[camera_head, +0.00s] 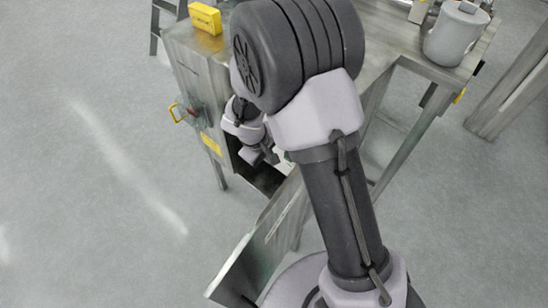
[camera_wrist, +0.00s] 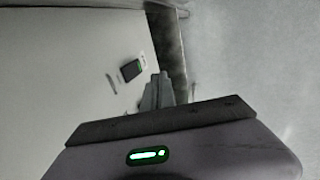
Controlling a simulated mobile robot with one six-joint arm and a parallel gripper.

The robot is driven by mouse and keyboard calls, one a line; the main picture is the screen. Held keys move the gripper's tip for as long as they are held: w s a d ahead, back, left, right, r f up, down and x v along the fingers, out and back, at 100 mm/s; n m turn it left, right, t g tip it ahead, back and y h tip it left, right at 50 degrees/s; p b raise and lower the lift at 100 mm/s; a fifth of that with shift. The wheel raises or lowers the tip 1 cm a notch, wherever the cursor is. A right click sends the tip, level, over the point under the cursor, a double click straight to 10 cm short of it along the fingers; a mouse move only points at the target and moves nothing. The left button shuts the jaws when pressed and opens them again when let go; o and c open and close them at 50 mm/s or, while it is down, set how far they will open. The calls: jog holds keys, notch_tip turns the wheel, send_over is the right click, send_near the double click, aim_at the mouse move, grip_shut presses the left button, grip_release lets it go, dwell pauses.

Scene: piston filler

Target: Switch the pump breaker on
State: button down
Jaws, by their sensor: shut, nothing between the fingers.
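A small dark block (camera_wrist: 130,70), which looks like the pump breaker, sits on a pale panel in the wrist view. A lighter strip with a hint of green is beside it. Its switch position is too small to read. My gripper (camera_wrist: 160,78) is shut and empty, its fingertips to the right of the block in the picture; I cannot tell the gap in depth. In the head view my wrist is at the opening of the metal cabinet (camera_head: 190,75), and my arm hides much of the cabinet. The breaker does not show there.
The cabinet's door (camera_head: 262,240) stands open towards the front. A yellow box (camera_head: 205,18) sits on top. A white pot (camera_head: 455,38) stands on the bench at right. The floor at left is clear.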

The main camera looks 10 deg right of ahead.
jog(key=w+d+f+b, duration=0.2)
jog(key=w+d+f, duration=0.2)
jog(key=f, duration=0.3)
jog(key=shift+d+f+b, duration=0.2)
jog(key=shift+d+b, duration=0.15)
jog(key=shift+d, duration=0.2)
jog(key=shift+s, duration=0.1)
jog(key=shift+w+d+f+b, duration=0.15)
jog(key=shift+w+d+b, duration=0.1)
jog(key=shift+b, duration=0.1)
